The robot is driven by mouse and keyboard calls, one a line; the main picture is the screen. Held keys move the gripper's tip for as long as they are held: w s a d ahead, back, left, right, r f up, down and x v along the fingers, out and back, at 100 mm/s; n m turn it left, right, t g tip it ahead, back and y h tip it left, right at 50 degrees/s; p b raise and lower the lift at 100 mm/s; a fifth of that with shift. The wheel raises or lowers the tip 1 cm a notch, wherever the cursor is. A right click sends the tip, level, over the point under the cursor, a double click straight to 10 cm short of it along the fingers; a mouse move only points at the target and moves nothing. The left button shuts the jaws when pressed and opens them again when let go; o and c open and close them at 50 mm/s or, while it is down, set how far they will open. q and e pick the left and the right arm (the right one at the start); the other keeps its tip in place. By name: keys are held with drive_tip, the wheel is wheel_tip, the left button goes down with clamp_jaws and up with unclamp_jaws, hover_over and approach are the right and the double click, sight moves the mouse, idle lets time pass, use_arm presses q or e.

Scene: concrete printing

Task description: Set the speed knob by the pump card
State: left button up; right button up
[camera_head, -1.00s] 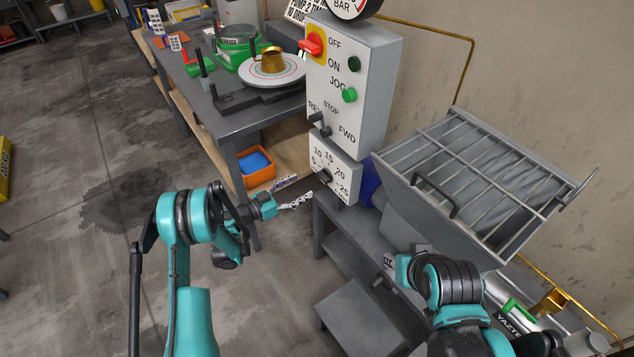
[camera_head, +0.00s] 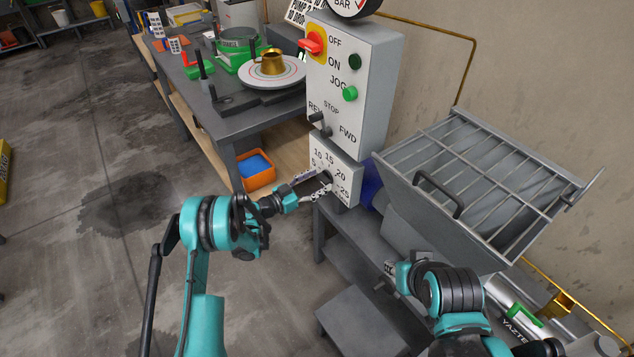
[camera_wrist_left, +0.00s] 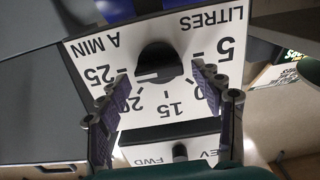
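The speed knob (camera_wrist_left: 160,62) is dark and round, on a white dial plate (camera_wrist_left: 105,47) marked 5 to 25, "LITRES A MIN", upside down in the left wrist view. A pale mark sits on its side toward 15 and 20; the exact setting is unclear. My left gripper (camera_wrist_left: 160,80) is open, with a finger on either side of the knob and gaps showing. In the head view my left gripper (camera_head: 316,186) partly covers the dial plate (camera_head: 347,172). A lettered card (camera_head: 299,13), perhaps the pump card, is cut off at the top. My right gripper (camera_head: 390,268) is small and unclear.
The control box (camera_head: 375,90) above the dial has a red switch, a green button and a REV/STOP/FWD lever. A grated hopper (camera_head: 470,185) stands right. A workbench (camera_head: 235,120) with a plate and brass cup is behind left.

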use_arm(q)
drive_tip(key=c, duration=0.9)
drive_tip(key=shift+o, duration=0.2)
drive_tip(key=shift+n, duration=0.4)
drive_tip(key=n, duration=0.5)
drive_tip(key=shift+w+a+n, duration=0.15)
drive_tip(key=shift+n, duration=0.15)
drive_tip(key=n, duration=0.6)
drive_tip(key=shift+w+f, duration=0.1)
drive_tip(key=shift+f, duration=0.05)
drive_tip(key=n, duration=1.4)
drive_tip(key=shift+f, duration=0.4)
drive_tip(key=shift+n, duration=0.3)
